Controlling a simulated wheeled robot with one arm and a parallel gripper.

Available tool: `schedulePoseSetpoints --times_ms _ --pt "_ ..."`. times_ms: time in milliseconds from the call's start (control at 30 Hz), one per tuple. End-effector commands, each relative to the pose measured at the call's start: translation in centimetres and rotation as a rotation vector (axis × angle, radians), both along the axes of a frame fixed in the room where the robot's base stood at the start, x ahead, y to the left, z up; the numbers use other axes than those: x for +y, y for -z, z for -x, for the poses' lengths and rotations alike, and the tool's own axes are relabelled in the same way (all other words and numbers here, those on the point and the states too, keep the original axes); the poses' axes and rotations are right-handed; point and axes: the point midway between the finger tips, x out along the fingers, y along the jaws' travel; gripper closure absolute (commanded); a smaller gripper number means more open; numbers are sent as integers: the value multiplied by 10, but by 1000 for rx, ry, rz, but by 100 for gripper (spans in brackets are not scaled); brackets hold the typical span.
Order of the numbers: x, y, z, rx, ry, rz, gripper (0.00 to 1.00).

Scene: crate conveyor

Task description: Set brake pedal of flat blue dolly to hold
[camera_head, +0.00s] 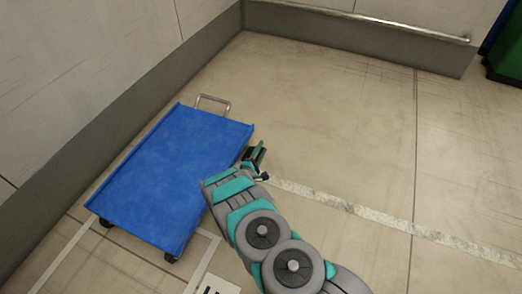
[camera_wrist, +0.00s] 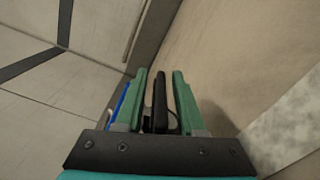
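The flat blue dolly (camera_head: 175,175) stands on the floor at the left in the head view, with a metal loop handle (camera_head: 213,102) at its far end. My gripper (camera_head: 257,156) is low beside the dolly's right edge. In the wrist view, a black upright piece, seemingly the brake pedal (camera_wrist: 160,103), stands between the two green fingers of my gripper (camera_wrist: 160,95). Narrow gaps show on both sides of it, so the fingers look open around it. A strip of the blue dolly (camera_wrist: 124,103) shows left of the fingers. Whether the pedal is up or down cannot be told.
A wall with a dark base band (camera_head: 130,115) runs close along the dolly's left side. A metal rail (camera_head: 380,20) is on the back wall. A green container (camera_head: 507,55) stands at the far right. The floor right of the dolly is clear, with a pale stripe (camera_head: 350,207).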

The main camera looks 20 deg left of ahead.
Motion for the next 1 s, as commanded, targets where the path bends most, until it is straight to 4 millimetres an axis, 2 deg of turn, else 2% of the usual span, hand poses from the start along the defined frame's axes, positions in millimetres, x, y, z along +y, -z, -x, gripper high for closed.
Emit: schedulePoseSetpoints --times_ms 67,300,1000 --pt "0 0 0 0 0 0 72" --pt "0 0 0 1 0 0 99" --pt "0 0 0 0 0 0 100"
